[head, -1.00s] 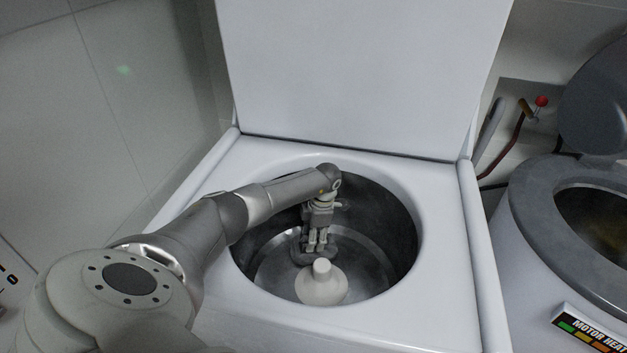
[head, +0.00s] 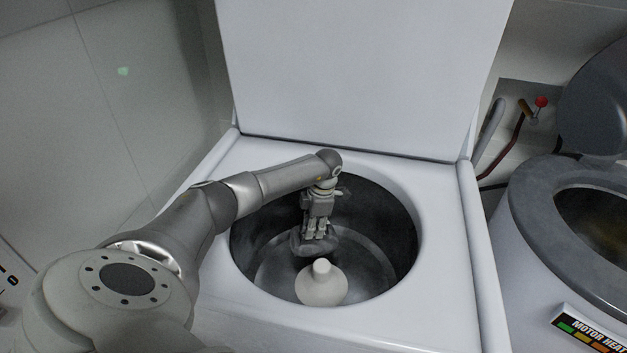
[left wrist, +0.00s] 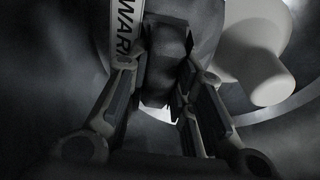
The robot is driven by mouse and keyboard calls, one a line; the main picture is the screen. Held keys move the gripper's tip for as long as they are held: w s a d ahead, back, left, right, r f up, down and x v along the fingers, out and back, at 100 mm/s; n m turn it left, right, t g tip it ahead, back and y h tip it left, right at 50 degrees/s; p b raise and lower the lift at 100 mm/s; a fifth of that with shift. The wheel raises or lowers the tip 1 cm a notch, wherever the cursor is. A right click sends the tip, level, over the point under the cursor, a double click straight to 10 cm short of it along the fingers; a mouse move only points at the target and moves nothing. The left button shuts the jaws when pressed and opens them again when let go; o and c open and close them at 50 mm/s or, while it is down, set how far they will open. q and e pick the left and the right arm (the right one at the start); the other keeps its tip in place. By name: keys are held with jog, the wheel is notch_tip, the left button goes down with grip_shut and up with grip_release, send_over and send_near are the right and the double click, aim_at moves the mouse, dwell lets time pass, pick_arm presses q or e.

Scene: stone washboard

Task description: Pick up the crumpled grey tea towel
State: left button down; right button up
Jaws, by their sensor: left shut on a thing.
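Whether the towel still touches the drum floor is hard to tell. My right gripper is in neither view.
The washer's lid (head: 360,75) stands raised behind the opening. The drum rim (head: 417,235) surrounds my left arm. A second machine with an open round lid (head: 590,110) stands at the right. A tiled wall (head: 110,100) is at the left.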

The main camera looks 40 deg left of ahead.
pick_arm(q)
notch_tip(320, 180, up, 5)
jog(key=shift+f, duration=0.15)
jog(key=shift+r, duration=0.6)
notch_tip(320, 180, up, 25)
jog(key=p, duration=2.4)
jog(key=shift+f+p, duration=0.2)
jog(key=shift+p, duration=0.15)
